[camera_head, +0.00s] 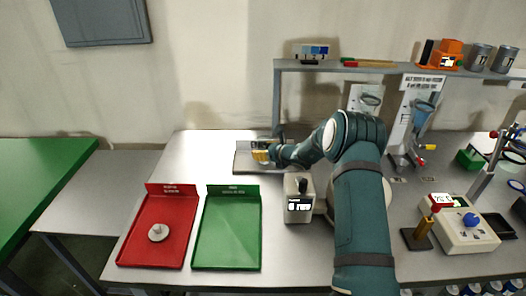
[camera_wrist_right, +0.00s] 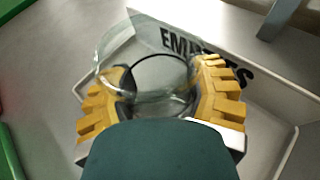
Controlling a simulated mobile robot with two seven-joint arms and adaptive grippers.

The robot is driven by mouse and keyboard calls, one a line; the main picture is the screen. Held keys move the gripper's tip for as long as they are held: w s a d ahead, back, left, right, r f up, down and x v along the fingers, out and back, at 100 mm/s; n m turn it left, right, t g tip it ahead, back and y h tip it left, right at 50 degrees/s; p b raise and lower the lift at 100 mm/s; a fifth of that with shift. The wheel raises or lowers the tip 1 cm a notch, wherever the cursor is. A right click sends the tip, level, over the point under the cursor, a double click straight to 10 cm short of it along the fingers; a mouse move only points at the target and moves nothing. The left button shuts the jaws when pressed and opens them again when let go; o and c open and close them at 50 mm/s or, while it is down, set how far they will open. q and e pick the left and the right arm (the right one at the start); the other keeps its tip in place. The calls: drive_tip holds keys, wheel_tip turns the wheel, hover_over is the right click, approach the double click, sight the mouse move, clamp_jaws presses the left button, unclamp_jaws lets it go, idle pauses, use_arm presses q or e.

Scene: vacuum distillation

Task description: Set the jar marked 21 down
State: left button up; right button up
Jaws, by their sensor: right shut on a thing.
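My right gripper (camera_head: 262,152) is at the back of the table, over a light tray (camera_head: 243,167). In the wrist view the yellow fingers of this gripper (camera_wrist_right: 163,92) are shut on a clear glass jar (camera_wrist_right: 140,62), one on each side. The jar's round rim and base show; no number 21 is readable on it. The tray wall (camera_wrist_right: 235,40) behind it carries dark letters beginning "EMP", partly covered by the jar and a finger. Whether the jar touches the tray floor I cannot tell. My left gripper is not in view.
A red tray (camera_head: 143,243) with a pale round object (camera_head: 158,232) and a green tray (camera_head: 226,246) lie in front. A white device with a display (camera_head: 299,203) stands right of the green tray. A grey shelf (camera_head: 385,70) runs along the back.

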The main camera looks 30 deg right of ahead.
drive_tip(key=shift+f, duration=0.15)
drive_tip(key=o, duration=1.3)
drive_tip(key=shift+o, duration=0.2)
drive_tip(key=shift+s+d+r, duration=0.15)
drive_tip(key=shift+s+r, duration=0.1)
drive_tip(key=shift+r, duration=0.05)
drive_tip(key=v, duration=0.7)
drive_tip(key=shift+p, duration=0.35)
